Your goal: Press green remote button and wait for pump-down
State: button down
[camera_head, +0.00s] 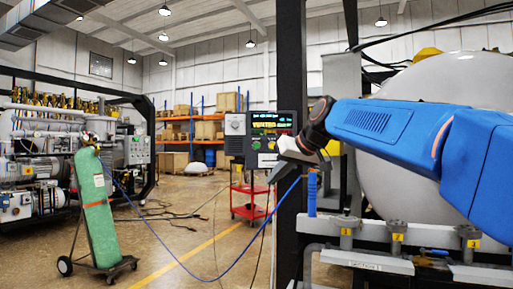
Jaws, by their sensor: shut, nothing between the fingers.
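A dark control box (271,133) with a lit display of green and yellow text stands left of the black post. My gripper (277,171) is at the end of my blue arm, which reaches in from the right. It is shut and empty, and appears in front of the lower right part of the box, covering some of it. I cannot tell whether it touches the box.
The large pale furnace dome (400,170) fills the right, behind my arm. A black post (290,60) stands beside the box. A red cart (250,190) is below it. A green cylinder (96,210) on a trolley stands left. A blue hose (190,270) and cables cross the floor.

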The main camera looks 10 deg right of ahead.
jog(key=w+a+r+n+t+y, duration=0.1)
jog(key=w+r, duration=0.8)
jog(key=r, duration=0.1)
jog(key=shift+w+t+y, duration=0.3)
jog(key=shift+w+y, duration=0.1)
send_near(256, 145)
jog(key=shift+w+a+f, duration=0.7)
jog(key=shift+a+f, duration=0.3)
jog(key=shift+w+a+f, duration=0.7)
jog(key=shift+a+f, duration=0.3)
jog(key=shift+w, duration=0.2)
jog(key=shift+w, duration=0.2)
jog(key=shift+w+d, duration=0.1)
jog(key=shift+w, duration=0.25)
dwell(1.0)
jog(key=shift+s, duration=0.75)
jog(key=shift+s, duration=0.15)
